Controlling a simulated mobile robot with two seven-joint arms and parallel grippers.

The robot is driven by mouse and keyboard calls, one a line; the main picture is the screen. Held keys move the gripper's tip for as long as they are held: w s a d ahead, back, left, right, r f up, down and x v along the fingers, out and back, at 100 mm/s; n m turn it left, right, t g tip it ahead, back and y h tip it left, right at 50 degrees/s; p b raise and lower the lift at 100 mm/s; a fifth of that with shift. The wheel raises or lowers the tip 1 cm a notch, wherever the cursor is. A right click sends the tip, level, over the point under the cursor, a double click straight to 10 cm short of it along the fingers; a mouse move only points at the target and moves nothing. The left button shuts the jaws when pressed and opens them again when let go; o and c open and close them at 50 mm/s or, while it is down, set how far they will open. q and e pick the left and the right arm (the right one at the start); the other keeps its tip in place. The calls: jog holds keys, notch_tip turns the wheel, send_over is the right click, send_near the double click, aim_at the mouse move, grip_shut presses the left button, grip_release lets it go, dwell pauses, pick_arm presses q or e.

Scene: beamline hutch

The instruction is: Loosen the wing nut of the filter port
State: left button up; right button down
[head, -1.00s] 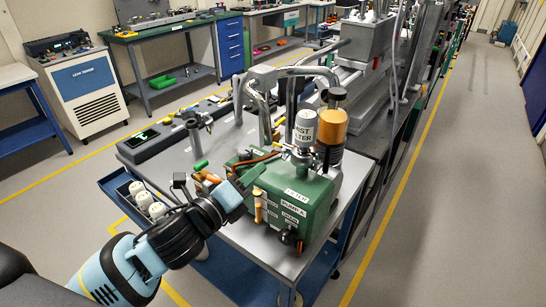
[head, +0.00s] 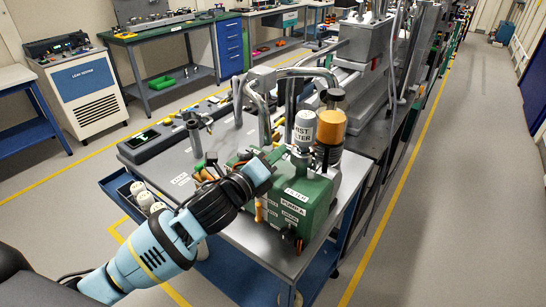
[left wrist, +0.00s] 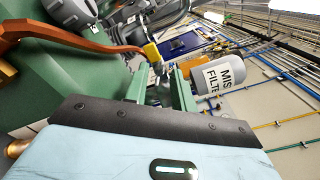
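The green pump (head: 312,200) sits on the grey cart top, with the white mist filter (head: 304,127) standing upright on it. My left gripper (head: 264,168) is over the pump's left side, just left of the filter's base. In the left wrist view, my left gripper (left wrist: 160,82) has its two green fingers apart. Small dark and metallic parts show between and beyond them; I cannot tell whether one is the wing nut. The mist filter (left wrist: 228,75) appears there to the right of the fingers. The gripper hides part of the pump top. My right gripper is not in view.
An orange-brown hose or lever with a yellow end (left wrist: 152,52) reaches close to the left finger. An amber canister (head: 333,123) stands behind the filter. Bent metal pipes (head: 305,72) rise behind the pump. White bottles stand in a blue side tray (head: 118,190).

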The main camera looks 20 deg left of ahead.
pick_arm(q)
grip_shut()
jog(key=shift+n, duration=0.3)
jog(key=n, duration=1.1)
jog(key=shift+f+n, duration=0.15)
jog(key=shift+n, duration=0.15)
jog(key=n, duration=1.1)
jog(key=shift+s+d+n, duration=0.1)
jog(key=shift+n, duration=0.3)
jog(key=shift+c, duration=2.4)
grip_release()
